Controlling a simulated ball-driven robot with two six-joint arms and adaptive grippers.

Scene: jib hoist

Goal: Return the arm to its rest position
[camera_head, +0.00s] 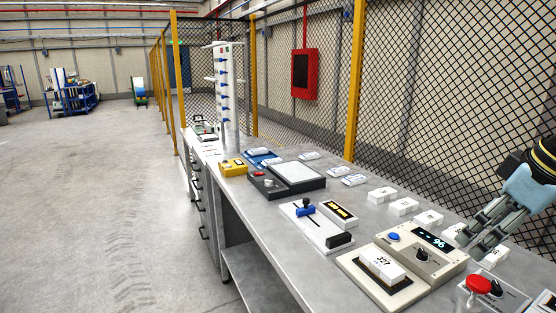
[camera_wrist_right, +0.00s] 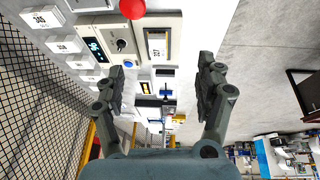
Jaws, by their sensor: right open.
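My right gripper (camera_head: 478,238) reaches in from the right edge of the head view, above the bench. In the right wrist view the gripper (camera_wrist_right: 160,85) has its two fingers wide apart with nothing between them. A console (camera_head: 405,243) with a lit display, a blue button and a black knob is just left of the fingers in the head view; the console also shows in the right wrist view (camera_wrist_right: 113,22). A white block marked 327 (camera_head: 381,262) sits on a beige-framed plate (camera_head: 350,263) in front of the console. My left gripper is not in view.
A red mushroom button (camera_head: 479,285) stands close below the right gripper in the head view. White numbered blocks (camera_head: 403,206) line the bench's rear. A slider unit (camera_head: 318,227) and dark tray (camera_head: 264,182) lie farther along. A mesh fence (camera_head: 440,100) runs behind; open floor (camera_head: 100,210) lies left.

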